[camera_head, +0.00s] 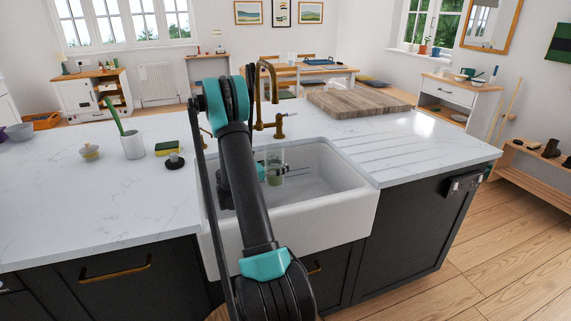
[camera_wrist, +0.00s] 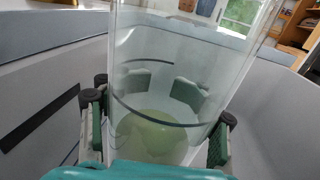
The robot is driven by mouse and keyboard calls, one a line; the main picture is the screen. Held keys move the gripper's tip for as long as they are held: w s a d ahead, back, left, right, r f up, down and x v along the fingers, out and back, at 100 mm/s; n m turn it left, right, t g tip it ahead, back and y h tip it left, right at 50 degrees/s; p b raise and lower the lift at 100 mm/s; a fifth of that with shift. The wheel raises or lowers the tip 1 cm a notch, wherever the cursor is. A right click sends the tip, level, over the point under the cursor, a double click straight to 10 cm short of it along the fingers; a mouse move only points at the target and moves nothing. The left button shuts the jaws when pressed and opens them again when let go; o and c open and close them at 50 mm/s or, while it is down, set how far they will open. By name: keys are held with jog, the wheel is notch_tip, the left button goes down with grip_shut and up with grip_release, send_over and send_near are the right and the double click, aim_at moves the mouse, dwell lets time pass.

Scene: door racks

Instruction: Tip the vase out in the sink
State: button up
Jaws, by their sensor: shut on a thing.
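The vase (camera_head: 273,158) is a clear glass cylinder inside the white sink (camera_head: 345,205) in the head view. It looks about upright there, partly hidden behind my arm. In the wrist view the vase (camera_wrist: 165,60) fills the middle, with a little pale green liquid (camera_wrist: 158,138) low in it. My gripper (camera_wrist: 158,130) is shut on the vase, one finger pad on each side of its lower part. In the head view my gripper (camera_head: 270,173) is small and partly hidden by my arm.
A brass tap (camera_head: 270,128) rises behind the sink. A wooden board (camera_head: 360,103) lies at the back right of the worktop. A pot with a green brush (camera_head: 132,146), a sponge (camera_head: 167,148) and a dark plug (camera_head: 175,161) stand left of the sink. The ridged worktop at right is clear.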

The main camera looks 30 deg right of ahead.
jog(key=shift+w+f, duration=0.2)
jog(key=shift+w, duration=0.1)
jog(key=shift+s+r+m, duration=0.1)
jog(key=shift+r+m, duration=0.1)
jog(key=shift+m, duration=0.2)
jog(key=shift+s+r+m+t+y+p, duration=0.15)
jog(key=shift+s+r+m, duration=0.1)
jog(key=shift+r+m, duration=0.95)
jog(key=shift+s+r+m+t+y+p, duration=0.1)
jog(key=shift+s+r+m+y, duration=0.35)
jog(key=shift+m, duration=1.2)
jog(key=shift+s+r+m+t+h+p, duration=0.1)
jog(key=shift+r+m, duration=0.95)
jog(key=shift+m, duration=0.4)
jog(key=shift+w+r+m, duration=0.2)
jog(key=shift+r+m, duration=0.55)
jog(key=shift+m, duration=0.15)
jog(key=shift+r+m+t, duration=0.35)
jog(key=shift+r+m, duration=0.6)
jog(key=shift+m, duration=0.15)
jog(key=shift+s+r+m+p, duration=0.6)
jog(key=shift+r+m+p, duration=0.1)
jog(key=shift+m, duration=0.1)
